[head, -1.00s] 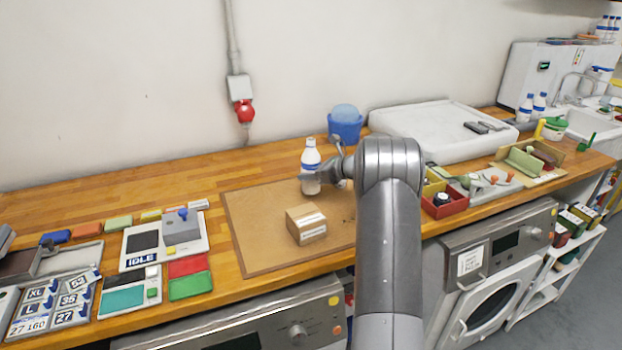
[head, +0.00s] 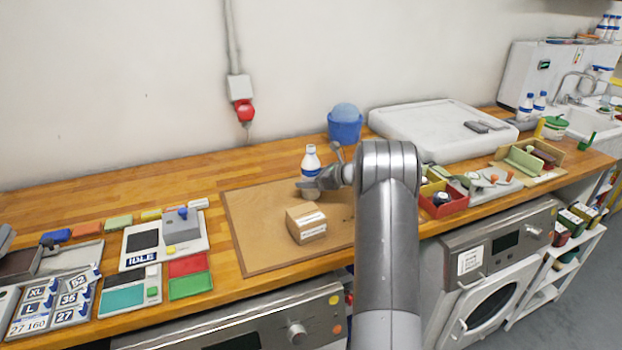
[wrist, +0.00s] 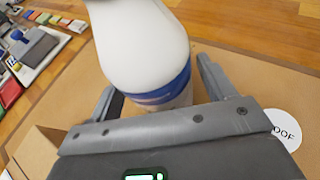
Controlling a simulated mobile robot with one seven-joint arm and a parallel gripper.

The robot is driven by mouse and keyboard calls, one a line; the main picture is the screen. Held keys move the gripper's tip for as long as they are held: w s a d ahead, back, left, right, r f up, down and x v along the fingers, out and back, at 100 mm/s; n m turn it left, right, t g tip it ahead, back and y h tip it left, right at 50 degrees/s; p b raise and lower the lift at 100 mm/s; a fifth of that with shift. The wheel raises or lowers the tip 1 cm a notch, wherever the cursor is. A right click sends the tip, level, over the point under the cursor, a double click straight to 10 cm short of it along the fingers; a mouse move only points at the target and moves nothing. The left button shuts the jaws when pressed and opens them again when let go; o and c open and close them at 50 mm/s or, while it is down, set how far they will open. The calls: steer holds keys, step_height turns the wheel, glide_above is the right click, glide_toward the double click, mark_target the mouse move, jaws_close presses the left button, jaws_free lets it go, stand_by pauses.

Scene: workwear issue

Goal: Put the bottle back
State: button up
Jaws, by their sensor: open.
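A white bottle with a blue band (head: 311,160) stands upright on the brown mat (head: 262,234), towards its back edge. In the wrist view the bottle (wrist: 146,45) fills the upper middle, between the two fingers. My gripper (head: 312,187) is at the lower part of the bottle, and the wrist view shows my gripper (wrist: 160,85) open, with a finger on each side. A gap shows between the bottle and the right finger; contact on the left is unclear. The bottle's base is partly hidden by my gripper.
A cardboard box (head: 306,223) sits on the mat just in front of the bottle. A blue bucket (head: 345,125) stands behind. A white round label (wrist: 284,127) lies on the mat. Two similar bottles (head: 532,104) stand by the sink. A red bin (head: 445,203) is right of my arm.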

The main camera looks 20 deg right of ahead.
steer(key=shift+r, duration=0.1)
steer(key=shift+s+d+r, duration=0.15)
steer(key=shift+s+d, duration=0.05)
steer(key=v, duration=1.1)
steer(key=s+a+r+n+g+h, duration=0.1)
steer(key=s+a+r+n+g, duration=0.1)
steer(key=s+a+r+n, duration=0.35)
steer(key=s+a+r+n+g, duration=0.2)
steer(key=s+a+n, duration=0.2)
steer(key=s+a, duration=0.4)
steer(key=s+a+r+n+g+h, duration=0.1)
steer(key=s+a+r+n+g, duration=0.15)
steer(key=s+a+n, duration=0.4)
steer(key=s+a+n+h, duration=0.3)
steer(key=s+n, duration=0.3)
steer(key=s, duration=0.4)
steer(key=s+a+n+t+h, duration=0.1)
steer(key=s+a+n+h, duration=0.2)
steer(key=s+n, duration=0.3)
steer(key=s, duration=0.5)
steer(key=shift+s+a+f, duration=0.2)
steer(key=shift+s+a, duration=0.1)
